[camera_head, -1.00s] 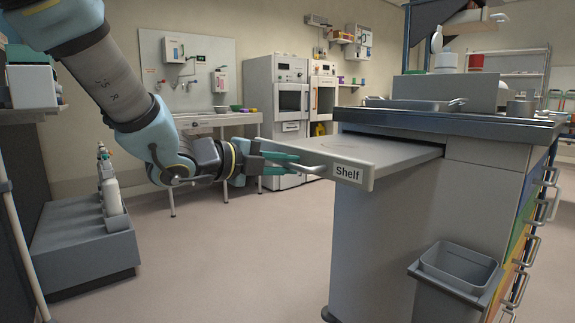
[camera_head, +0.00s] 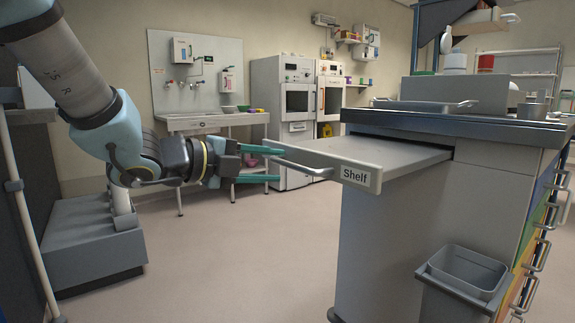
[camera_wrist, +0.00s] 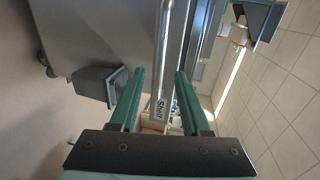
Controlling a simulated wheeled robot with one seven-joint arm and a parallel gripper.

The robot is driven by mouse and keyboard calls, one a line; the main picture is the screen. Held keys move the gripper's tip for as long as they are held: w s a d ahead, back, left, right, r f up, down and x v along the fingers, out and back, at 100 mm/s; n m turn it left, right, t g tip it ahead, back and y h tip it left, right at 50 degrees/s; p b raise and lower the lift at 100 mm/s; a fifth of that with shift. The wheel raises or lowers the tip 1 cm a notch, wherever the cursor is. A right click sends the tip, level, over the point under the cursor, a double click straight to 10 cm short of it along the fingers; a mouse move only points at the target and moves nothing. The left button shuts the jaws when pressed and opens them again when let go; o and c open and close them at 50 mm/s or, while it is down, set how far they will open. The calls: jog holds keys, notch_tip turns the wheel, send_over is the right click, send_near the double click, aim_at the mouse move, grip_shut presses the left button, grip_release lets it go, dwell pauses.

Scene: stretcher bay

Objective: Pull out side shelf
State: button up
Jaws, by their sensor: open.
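The grey side shelf (camera_head: 380,155) sticks out to the left from under the cart's dark top. Its front edge carries a label reading "Shelf" and a metal bar handle (camera_head: 303,168). My gripper (camera_head: 279,164) is open just left of the handle, its green fingers apart. In the wrist view, the handle (camera_wrist: 162,60) runs lengthwise in the gap between the open fingers (camera_wrist: 158,76), with no finger visibly closed on it. The label (camera_wrist: 159,109) shows there too.
The cart (camera_head: 395,240) stands at the right with a grey bin (camera_head: 467,272) hung on its front. A tray (camera_head: 425,104) lies on its top. A low grey unit (camera_head: 85,250) stands at the left. The floor between is clear.

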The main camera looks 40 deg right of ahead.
jog(key=shift+v, duration=2.3)
jog(key=shift+w, duration=0.1)
jog(key=w+a+f+n+t+y, duration=0.4)
jog(key=w+a+f+n+t, duration=0.1)
jog(key=w+a+n, duration=0.35)
jog(key=w+a+f+n+t+y, duration=0.4)
jog(key=w+a+f+n, duration=0.1)
jog(key=w+a+n, duration=0.4)
jog(key=a+f+n+g+y, duration=0.2)
jog(key=a+f+n+y, duration=0.45)
jog(key=a+n, duration=0.45)
jog(key=s+a+f+n+g, duration=0.4)
jog(key=s+a+f+n, duration=0.15)
jog(key=s+a, duration=0.25)
notch_tip(320, 180, up, 22)
jog(key=s+n+p, duration=0.1)
jog(key=p, duration=2.1)
jog(key=shift+s+r+g+y, duration=0.15)
jog(key=shift+r+g+y, duration=0.15)
jog(key=shift+y, duration=0.15)
